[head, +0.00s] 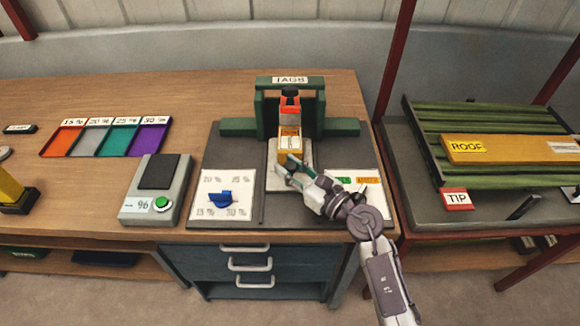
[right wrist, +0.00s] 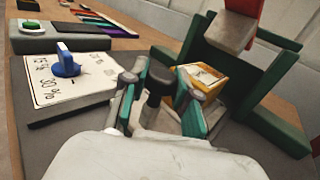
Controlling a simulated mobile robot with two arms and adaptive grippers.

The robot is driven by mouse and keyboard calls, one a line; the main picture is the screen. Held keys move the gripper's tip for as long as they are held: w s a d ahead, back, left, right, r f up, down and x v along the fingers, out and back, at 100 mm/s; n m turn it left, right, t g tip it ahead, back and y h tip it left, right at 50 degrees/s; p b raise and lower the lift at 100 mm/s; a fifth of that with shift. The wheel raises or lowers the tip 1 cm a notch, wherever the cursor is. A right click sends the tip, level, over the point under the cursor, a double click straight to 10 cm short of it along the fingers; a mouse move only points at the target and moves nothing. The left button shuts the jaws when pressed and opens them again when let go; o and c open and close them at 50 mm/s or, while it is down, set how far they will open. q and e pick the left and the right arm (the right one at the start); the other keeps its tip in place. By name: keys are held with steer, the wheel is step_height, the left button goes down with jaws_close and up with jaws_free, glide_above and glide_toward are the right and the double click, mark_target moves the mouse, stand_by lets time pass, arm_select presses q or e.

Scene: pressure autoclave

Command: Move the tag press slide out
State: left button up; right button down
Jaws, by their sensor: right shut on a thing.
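The tag press (head: 335,127) is a green frame with a TAGS sign, standing at the back of a dark mat. Its red and orange ram (head: 290,106) has a black top and hangs over a yellow slide (head: 290,141) with a pale label. The slide also shows in the right wrist view (right wrist: 222,69), beyond the fingers and near the press's green uprights. My right gripper (head: 290,168) is at the slide's front end. In the right wrist view, its fingers (right wrist: 162,90) are shut around a dark upright knob (right wrist: 158,80). My left gripper is out of view.
A white card (head: 207,207) with a blue dial lies left of the press; another card (head: 372,184) lies right, partly behind my arm. A grey box with a green button (head: 170,180) and a coloured tray (head: 100,137) stand further left. Drawers (head: 250,265) are below.

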steer(key=shift+s, duration=0.4)
steer(key=s+p, duration=0.2)
steer(key=s, duration=0.9)
steer(key=shift+s, duration=0.15)
steer(key=shift+f, duration=0.1)
steer(key=shift+s+a, duration=0.1)
steer(key=c, duration=1.2)
jaws_free()
steer(key=o, duration=0.3)
steer(key=shift+s, duration=0.2)
steer(key=shift+o, duration=0.2)
steer(key=v, duration=1.2)
